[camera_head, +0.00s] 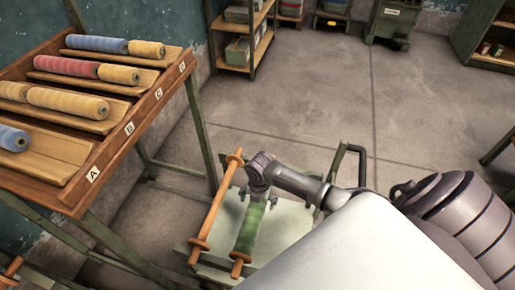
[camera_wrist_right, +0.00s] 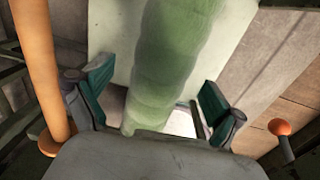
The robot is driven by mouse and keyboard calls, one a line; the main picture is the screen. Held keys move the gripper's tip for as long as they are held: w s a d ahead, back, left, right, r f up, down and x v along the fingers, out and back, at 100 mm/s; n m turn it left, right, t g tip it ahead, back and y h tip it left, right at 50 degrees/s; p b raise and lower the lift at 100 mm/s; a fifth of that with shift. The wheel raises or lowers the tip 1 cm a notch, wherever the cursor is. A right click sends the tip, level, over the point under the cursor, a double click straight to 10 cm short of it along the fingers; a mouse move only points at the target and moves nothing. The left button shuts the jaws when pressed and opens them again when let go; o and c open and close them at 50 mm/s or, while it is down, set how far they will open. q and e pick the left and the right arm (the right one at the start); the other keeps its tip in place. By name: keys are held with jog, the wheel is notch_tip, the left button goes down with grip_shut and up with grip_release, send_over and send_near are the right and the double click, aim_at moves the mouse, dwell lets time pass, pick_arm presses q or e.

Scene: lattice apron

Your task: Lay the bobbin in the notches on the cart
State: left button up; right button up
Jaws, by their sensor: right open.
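The green bobbin (camera_head: 250,228) is over the pale top of the cart (camera_head: 285,232), with an orange-brown disc at its near end. Its far end is hidden under my right gripper (camera_head: 258,192). In the right wrist view the bobbin (camera_wrist_right: 165,60) runs between the two teal finger pads of my right gripper (camera_wrist_right: 156,90), which is open with gaps at both sides. I cannot tell whether the bobbin rests in the notches, which are not clear. My left gripper is not in view.
A bare wooden spindle (camera_head: 217,205) with end discs lies left of the bobbin, close to the gripper; it also shows in the wrist view (camera_wrist_right: 40,65). A sloped rack (camera_head: 118,145) with blue, red and yellow bobbins stands left. Shelves (camera_head: 245,35) stand behind; the floor (camera_head: 320,90) is clear.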

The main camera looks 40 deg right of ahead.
notch_tip(320, 180, up, 12)
jog(key=shift+s+d, duration=0.2)
dwell(0.4)
dwell(0.5)
